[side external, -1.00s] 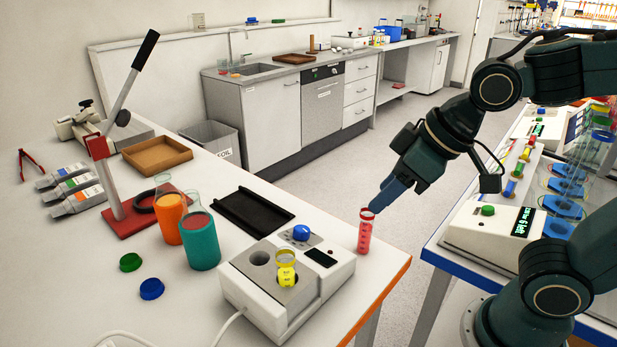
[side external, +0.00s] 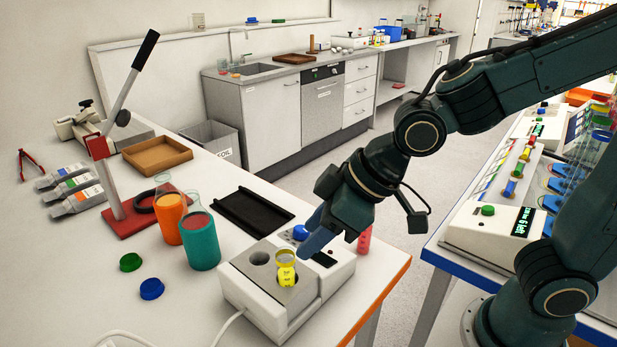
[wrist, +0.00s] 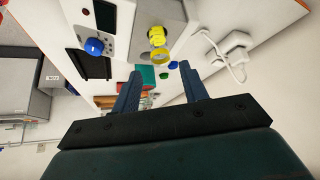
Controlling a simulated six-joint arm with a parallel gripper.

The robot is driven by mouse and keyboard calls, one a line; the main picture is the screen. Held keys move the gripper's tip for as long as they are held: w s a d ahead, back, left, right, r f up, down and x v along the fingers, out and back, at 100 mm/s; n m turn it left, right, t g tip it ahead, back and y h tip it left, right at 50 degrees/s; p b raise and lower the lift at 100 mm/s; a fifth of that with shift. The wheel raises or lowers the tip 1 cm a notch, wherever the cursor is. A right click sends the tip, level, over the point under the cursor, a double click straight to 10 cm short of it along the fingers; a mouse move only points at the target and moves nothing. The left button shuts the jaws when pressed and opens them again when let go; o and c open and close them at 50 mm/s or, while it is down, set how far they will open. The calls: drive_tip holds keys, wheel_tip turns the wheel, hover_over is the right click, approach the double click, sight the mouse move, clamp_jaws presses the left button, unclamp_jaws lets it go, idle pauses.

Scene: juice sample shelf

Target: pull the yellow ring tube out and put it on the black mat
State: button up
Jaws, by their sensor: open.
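The yellow ring tube (side external: 286,268) stands upright in a hole of the white block device (side external: 265,307), with its clear top and yellow part showing. It also shows in the wrist view (wrist: 158,38), beyond and a little above my fingertips. My gripper (side external: 314,240) is beside and above the tube, to its right in the side view. In the wrist view its two blue fingers (wrist: 160,80) are apart with nothing between them. The black mat (side external: 254,211) lies empty on the white table behind the device. The tube's lower end is hidden in the hole.
A blue knob (side external: 301,232) is on the device, close to my fingers. A red tube (side external: 364,240) stands at the table edge, partly behind my gripper. Orange (side external: 170,215) and teal (side external: 200,242) bottles stand left of the mat. Green (side external: 131,262) and blue (side external: 152,289) caps lie in front.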

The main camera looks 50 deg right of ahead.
sight(292, 254)
drive_tip(key=shift+x, duration=4.25)
clamp_jaws()
